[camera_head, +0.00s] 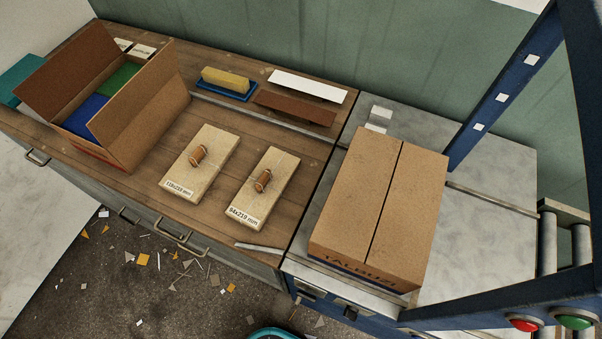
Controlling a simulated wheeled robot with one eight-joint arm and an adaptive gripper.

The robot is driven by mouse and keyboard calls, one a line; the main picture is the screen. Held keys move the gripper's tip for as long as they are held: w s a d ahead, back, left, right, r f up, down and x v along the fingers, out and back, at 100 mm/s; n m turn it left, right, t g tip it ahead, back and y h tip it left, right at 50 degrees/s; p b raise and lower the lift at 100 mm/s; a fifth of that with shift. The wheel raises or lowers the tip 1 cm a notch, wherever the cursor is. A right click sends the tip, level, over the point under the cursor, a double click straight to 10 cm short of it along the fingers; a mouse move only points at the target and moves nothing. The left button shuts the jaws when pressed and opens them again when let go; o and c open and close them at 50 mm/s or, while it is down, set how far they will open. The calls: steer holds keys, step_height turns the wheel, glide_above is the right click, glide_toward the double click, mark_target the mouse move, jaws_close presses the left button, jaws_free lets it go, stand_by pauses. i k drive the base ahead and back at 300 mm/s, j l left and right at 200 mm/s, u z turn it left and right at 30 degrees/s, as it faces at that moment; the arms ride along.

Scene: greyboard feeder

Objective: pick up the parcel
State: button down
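A closed brown cardboard parcel (382,207) stands on a grey worktop (483,222) at the right. A dark seam runs along its top, and dark lettering shows on its near face. My gripper is not in view, so its state does not show. Nothing covers the parcel's top.
A wooden bench (240,117) adjoins at the left. It bears an open carton (155,121), two labelled boards with knobs (201,165) (262,188), and a yellow block (226,79). A blue frame (496,100) rises right of the parcel, near red (523,325) and green (575,322) buttons.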

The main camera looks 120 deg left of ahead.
mark_target(253, 204)
steer(key=k+l+u, duration=0.1)
steer(key=u, duration=2.15)
steer(key=i+l+u, duration=0.1)
steer(key=u, duration=1.6)
